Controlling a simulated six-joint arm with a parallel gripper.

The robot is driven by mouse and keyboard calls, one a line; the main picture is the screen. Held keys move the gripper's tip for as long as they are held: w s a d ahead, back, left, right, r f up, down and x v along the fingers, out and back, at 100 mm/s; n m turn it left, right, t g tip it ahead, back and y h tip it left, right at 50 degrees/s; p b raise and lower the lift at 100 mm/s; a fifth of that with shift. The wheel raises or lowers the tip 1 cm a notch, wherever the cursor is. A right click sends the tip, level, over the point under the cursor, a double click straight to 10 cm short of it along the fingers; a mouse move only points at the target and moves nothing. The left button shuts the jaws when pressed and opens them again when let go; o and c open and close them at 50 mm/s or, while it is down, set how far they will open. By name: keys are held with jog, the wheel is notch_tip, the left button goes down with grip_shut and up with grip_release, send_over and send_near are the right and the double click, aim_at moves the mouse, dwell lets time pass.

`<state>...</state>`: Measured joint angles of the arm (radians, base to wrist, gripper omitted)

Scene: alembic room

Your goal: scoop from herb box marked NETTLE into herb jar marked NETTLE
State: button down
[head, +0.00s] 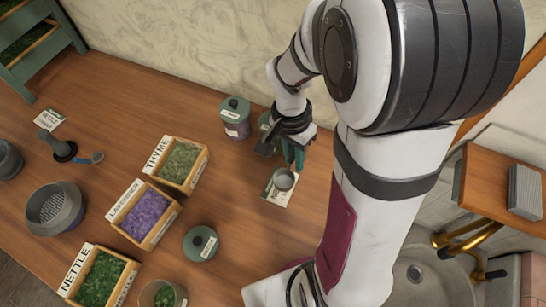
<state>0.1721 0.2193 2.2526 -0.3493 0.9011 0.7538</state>
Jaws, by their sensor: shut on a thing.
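The herb box marked NETTLE (103,278) is a wooden box of dark green herb at the lower left, label facing left. An open glass jar (162,292) stands just right of it, cut off by the bottom edge, with some green inside; no label on it can be read. A round green lid (200,243) lies on the table above that jar. My gripper (292,140) is shut on the teal handle of a scoop, at the back right of the table. The scoop's grey bowl (284,179) hangs over a paper card (277,192); its contents are unclear.
Boxes marked LAVENDER (146,214) and THYME (180,163) stand in a row behind the NETTLE box.

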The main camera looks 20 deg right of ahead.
jog(key=shift+w, duration=0.1)
dwell(0.3)
jog(key=w+a, duration=0.3)
jog(key=a, duration=1)
jog(key=w+a, duration=0.3)
jog(key=a, duration=1)
jog(key=s+a, duration=0.7)
jog(key=a, duration=0.3)
jog(key=s+a, duration=0.6)
jog(key=a, duration=0.4)
jog(key=shift+d+f, duration=0.1)
jog(key=shift+f, duration=4.95)
jog(key=shift+w, duration=0.1)
jog(key=shift+w+d, duration=0.75)
jog(key=shift+w, duration=0.15)
